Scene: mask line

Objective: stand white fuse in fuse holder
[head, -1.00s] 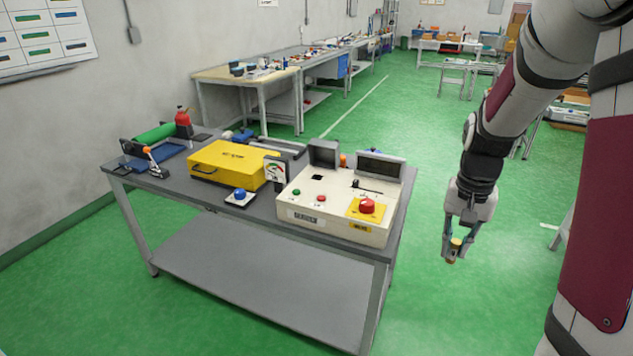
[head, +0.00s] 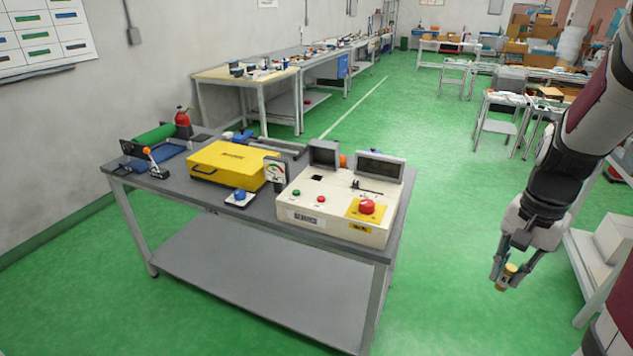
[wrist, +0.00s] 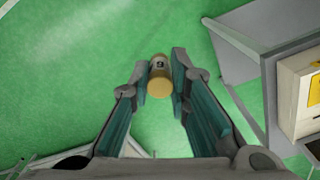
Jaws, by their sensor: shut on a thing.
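My gripper (head: 506,277) hangs in the air to the right of the grey workbench and is shut on a small cylindrical fuse. The fuse (wrist: 160,68) has a yellow-gold end cap and a pale body with a dark mark, held between the fingertips. It also shows in the head view (head: 509,269). The beige control box (head: 335,206) stands on the bench's right end, with a raised grey lid (head: 324,153) and a dark square opening (head: 317,178) in its top. I cannot tell for sure whether that opening is the fuse holder.
The grey workbench (head: 250,283) also carries a yellow case (head: 232,163), a blue button (head: 240,196), a gauge (head: 275,171) and a red bottle (head: 183,122). The box has a red knob (head: 367,206). Green floor is clear between bench and gripper. A shelf stands at far right.

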